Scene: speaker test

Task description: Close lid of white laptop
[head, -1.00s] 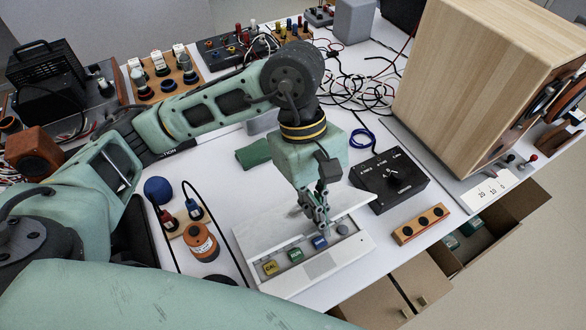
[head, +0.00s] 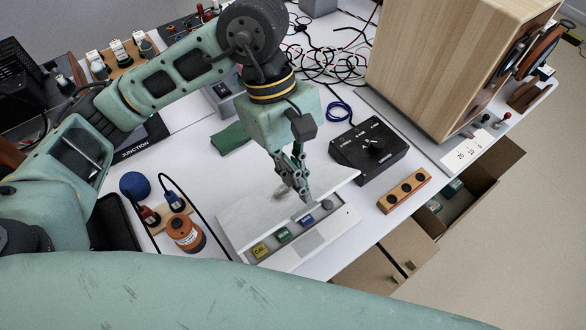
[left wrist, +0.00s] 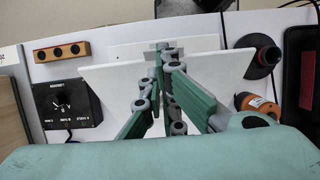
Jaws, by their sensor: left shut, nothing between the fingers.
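The white laptop has a pale lid (head: 250,212) standing part-open and tilted over its base (head: 318,240). A row of small coloured keys shows in front of the lid's edge. In the left wrist view the lid (left wrist: 110,80) is a broad white panel crossing behind my fingers. My left gripper (head: 303,194) is shut and empty, pointing down at the lid near its free edge, above the blue key. In the left wrist view its fingertips (left wrist: 165,50) overlap the lid; whether they touch it I cannot tell. My right gripper is not in view.
A black dial box (head: 370,150) and a wooden strip with black knobs (head: 404,191) lie to the right. A large wooden speaker (head: 440,60) stands behind them.

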